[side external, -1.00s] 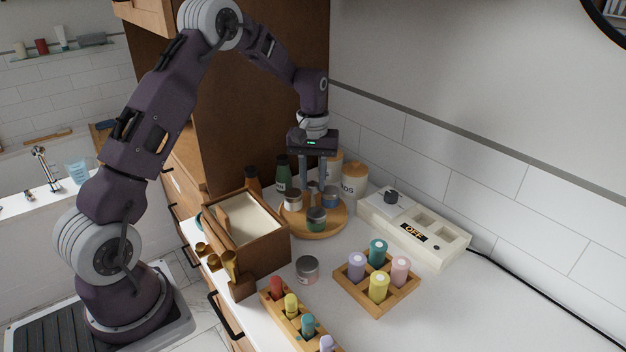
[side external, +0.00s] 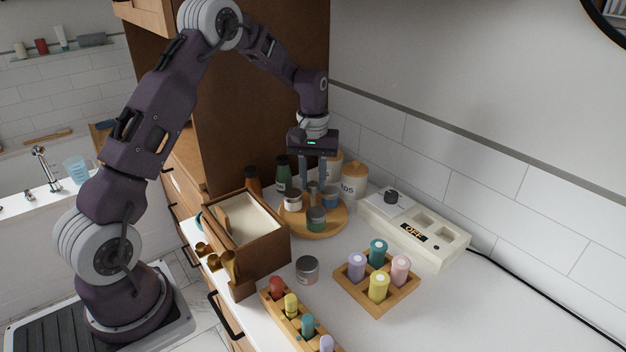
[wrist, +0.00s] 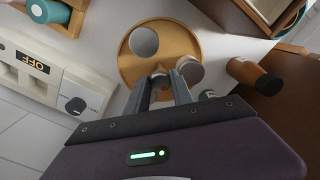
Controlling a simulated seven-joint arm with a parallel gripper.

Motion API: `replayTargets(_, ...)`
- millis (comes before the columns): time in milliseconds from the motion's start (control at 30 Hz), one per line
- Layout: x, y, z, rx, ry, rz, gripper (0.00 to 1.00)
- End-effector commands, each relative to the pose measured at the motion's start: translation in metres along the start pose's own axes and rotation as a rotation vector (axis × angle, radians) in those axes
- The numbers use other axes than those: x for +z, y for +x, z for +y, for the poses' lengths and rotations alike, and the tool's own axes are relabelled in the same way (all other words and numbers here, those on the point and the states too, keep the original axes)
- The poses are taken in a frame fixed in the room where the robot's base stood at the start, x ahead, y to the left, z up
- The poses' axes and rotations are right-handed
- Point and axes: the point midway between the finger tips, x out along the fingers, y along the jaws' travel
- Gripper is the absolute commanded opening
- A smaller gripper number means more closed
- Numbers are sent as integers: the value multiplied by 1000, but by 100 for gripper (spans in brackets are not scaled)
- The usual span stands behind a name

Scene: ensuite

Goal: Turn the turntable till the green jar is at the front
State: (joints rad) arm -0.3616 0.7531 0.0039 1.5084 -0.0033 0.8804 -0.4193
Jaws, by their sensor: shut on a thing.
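The round wooden turntable (side external: 322,233) stands on the counter below my gripper. The green jar (side external: 316,221), with a grey lid, sits on its side nearest the side camera; its lid (wrist: 144,42) shows from above in the wrist view. A pale jar (side external: 292,201) is at the turntable's left and a blue jar (side external: 330,199) at its right rear. My gripper (wrist: 161,75) points down over the middle, its fingers shut on the turntable's central knob (wrist: 160,70). The fingers hide part of the knob and the turntable's rear.
A wooden box (side external: 262,250) stands close at the left, bottles (side external: 283,172) and a canister (side external: 354,182) behind. A white switch panel (side external: 425,238) lies at the right. A loose jar (side external: 307,269) and a crate of bottles (side external: 375,300) stand nearer the camera.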

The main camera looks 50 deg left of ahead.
Motion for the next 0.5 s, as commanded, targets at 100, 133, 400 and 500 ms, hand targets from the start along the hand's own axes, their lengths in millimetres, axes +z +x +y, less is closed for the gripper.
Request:
replayTargets(100, 0, -1, 0, 1, 1, 1, 0)
replayTargets(133, 0, -1, 0, 1, 3, 1, 0)
replayTargets(400, 0, -1, 0, 1, 55, 1, 0)
replayTargets(500, 0, -1, 0, 1, 94, 1, 0)
